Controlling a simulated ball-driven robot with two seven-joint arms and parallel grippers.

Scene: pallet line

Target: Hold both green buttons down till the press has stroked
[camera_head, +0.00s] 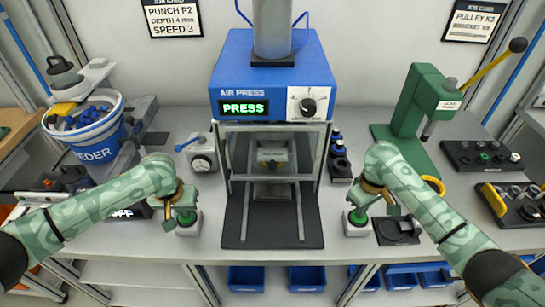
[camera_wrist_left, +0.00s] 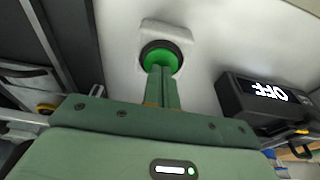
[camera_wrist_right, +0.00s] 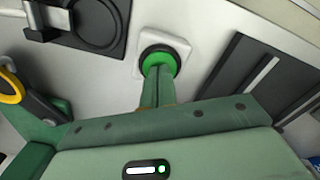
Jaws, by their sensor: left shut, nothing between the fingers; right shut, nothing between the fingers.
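The blue air press (camera_head: 270,80) stands at the middle of the bench with a lit green PRESS sign (camera_head: 244,107). The left green button (camera_head: 187,217) sits on a white box left of the press; it also shows in the left wrist view (camera_wrist_left: 157,58). My left gripper (camera_head: 186,208) is shut, its fingertips at the button's top. The right green button (camera_head: 357,217) sits on a white box right of the press and shows in the right wrist view (camera_wrist_right: 158,61). My right gripper (camera_head: 358,207) is shut, its fingertips at that button. I cannot tell how far either button is pressed.
A blue feeder bucket (camera_head: 95,140) stands at the left. A green hand press (camera_head: 420,105) with a yellow lever stands at the right. A black fixture plate (camera_head: 398,230) lies beside the right button. A black display reading OFF (camera_wrist_left: 262,97) is near the left button.

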